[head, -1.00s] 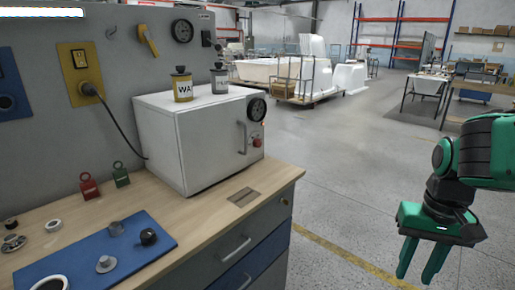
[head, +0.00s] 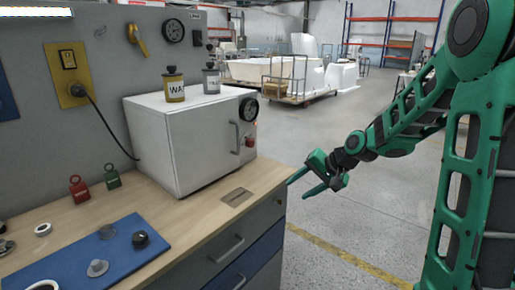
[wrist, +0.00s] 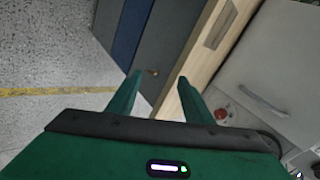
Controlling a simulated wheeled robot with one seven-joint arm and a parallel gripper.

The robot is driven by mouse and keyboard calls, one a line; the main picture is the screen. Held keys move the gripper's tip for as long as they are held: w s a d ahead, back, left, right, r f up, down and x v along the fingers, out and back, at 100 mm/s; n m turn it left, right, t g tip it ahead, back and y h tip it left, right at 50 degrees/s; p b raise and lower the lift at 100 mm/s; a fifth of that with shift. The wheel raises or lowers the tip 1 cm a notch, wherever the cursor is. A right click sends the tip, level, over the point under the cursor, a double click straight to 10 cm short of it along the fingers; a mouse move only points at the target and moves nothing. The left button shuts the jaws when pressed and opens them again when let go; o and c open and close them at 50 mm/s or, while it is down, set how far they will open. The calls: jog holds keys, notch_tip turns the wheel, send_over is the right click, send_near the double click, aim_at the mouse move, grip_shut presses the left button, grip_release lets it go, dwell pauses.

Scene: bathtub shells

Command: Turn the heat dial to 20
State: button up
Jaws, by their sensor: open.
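A white box-shaped oven (head: 155,145) stands on the wooden workbench. A black round dial with pale marks (head: 249,109) is at the upper part of its front, above a red knob (head: 250,142). The dial's setting is too small to read. The red knob also shows in the wrist view (wrist: 221,114). A dark round edge at the lower right there may be the dial, partly hidden by my gripper. My gripper (head: 298,188) is open and empty, by the bench's right end, lower than the dial and apart from it. Its fingers (wrist: 160,76) point toward the bench edge in the wrist view.
A yellow can (head: 174,91) and a grey can (head: 211,80) stand on the oven. A door handle (head: 235,136) sticks out from its front. A blue mat (head: 100,258) with small parts lies on the bench. Open floor lies right of the bench.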

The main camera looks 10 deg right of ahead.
aim_at(253, 144)
jog(key=w+a+m+t+y, duration=0.1)
jog(key=w, duration=0.3)
jog(key=w+a+r+m+t+y, duration=0.1)
jog(key=w, duration=0.3)
jog(key=w+a+m+t+y, duration=0.1)
jog(key=w+a+y, duration=0.1)
jog(key=w, duration=0.2)
jog(key=shift+a+r+m+t, duration=0.1)
jog(key=shift+r+m+t, duration=0.05)
jog(key=shift+m+t, duration=0.25)
jog(key=w+r+m+t, duration=0.1)
jog(key=w, duration=0.1)
jog(key=w+d+m+t+y, duration=0.1)
jog(key=w+m, duration=0.1)
jog(key=w+r+m+t+y, duration=0.1)
jog(key=w+m+t, duration=0.1)
jog(key=shift+d+r, duration=0.3)
jog(key=shift+r, duration=0.05)
jog(key=x, duration=1)
jog(key=shift+w+a, duration=0.1)
jog(key=shift+w, duration=0.15)
jog(key=c, duration=1.1)
